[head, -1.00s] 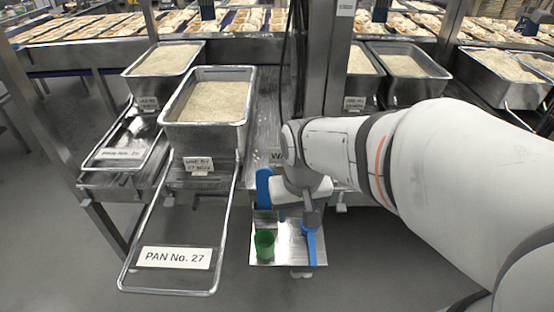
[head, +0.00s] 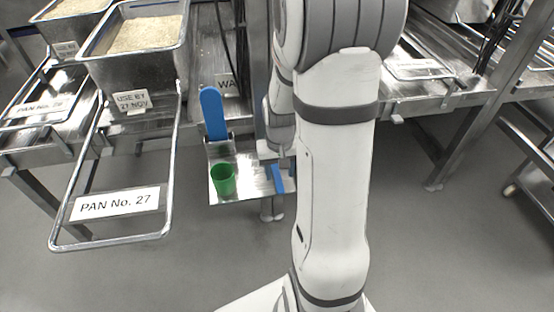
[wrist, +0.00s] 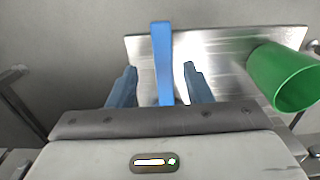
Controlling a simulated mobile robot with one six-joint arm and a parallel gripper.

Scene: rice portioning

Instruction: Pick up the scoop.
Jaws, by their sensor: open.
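A blue bar (wrist: 162,50), which looks like the scoop's handle, lies between my two fingers in the wrist view, with gaps on both sides. Its near end is hidden by my gripper's body. The head view shows blue (head: 277,180) at the same place on a small metal tray. My gripper (wrist: 160,86) is open with bluish fingers, low over the tray's right side. I cannot tell how far above the tray the fingertips are. A wider blue upright piece (head: 213,113) stands at the tray's back left, apart from my gripper.
A green cup (head: 223,180) stands on the small metal tray (head: 245,187), left of my gripper; in the wrist view it is on the right (wrist: 285,77). A pan of grain (head: 140,45) and a rack labelled PAN No. 27 (head: 117,204) are further left.

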